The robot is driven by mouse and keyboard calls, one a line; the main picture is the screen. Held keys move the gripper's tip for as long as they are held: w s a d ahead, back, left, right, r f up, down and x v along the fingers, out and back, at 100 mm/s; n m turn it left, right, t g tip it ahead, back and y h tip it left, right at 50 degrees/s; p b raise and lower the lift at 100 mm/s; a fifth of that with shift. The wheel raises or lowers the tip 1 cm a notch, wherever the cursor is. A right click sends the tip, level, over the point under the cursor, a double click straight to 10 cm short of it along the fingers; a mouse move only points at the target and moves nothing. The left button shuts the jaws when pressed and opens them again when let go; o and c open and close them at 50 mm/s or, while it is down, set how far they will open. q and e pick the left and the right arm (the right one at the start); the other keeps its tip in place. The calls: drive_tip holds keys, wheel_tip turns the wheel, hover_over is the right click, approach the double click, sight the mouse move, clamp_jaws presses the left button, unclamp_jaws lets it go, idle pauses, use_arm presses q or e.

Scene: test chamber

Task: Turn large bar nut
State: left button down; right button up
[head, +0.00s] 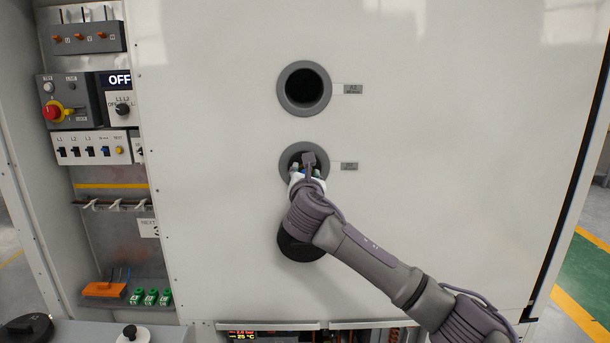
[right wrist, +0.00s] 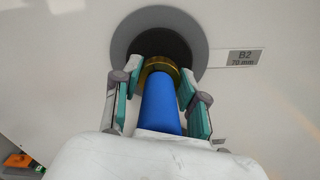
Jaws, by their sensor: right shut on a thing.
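A gold ring-shaped nut (right wrist: 163,65) sits around a blue round bar (right wrist: 160,105) at the mouth of a dark port in the right wrist view. My right gripper (right wrist: 166,80) has its teal-padded fingers on either side, shut on the gold nut. The bar's near end is hidden by my wrist. In the head view my right gripper (head: 308,168) is at the middle port (head: 286,160), and the nut cannot be made out there. My left gripper is not in view.
The port label (right wrist: 244,57) reads B2, 70 mm. An open port (head: 304,88) lies above, and a black round part (head: 299,248) lies below, partly behind my arm. A switch panel (head: 70,100) stands at the left. The white panel (head: 440,130) is otherwise clear.

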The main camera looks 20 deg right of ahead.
drive_tip(key=m, duration=0.4)
drive_tip(key=shift+f+m+b, duration=0.1)
drive_tip(key=shift+m+b, duration=0.2)
drive_tip(key=m+b, duration=0.1)
drive_tip(key=m, duration=0.4)
drive_tip(key=shift+d+f+m, duration=0.1)
drive_tip(key=shift+m, duration=0.2)
drive_tip(key=m+b, duration=0.1)
drive_tip(key=m, duration=0.3)
drive_tip(key=m+b, duration=0.1)
drive_tip(key=m, duration=0.3)
drive_tip(key=shift+f+m, duration=0.1)
drive_tip(key=shift+m, duration=0.3)
drive_tip(key=o, duration=1.1)
drive_tip(key=shift+o, duration=0.2)
drive_tip(key=shift+s, duration=0.15)
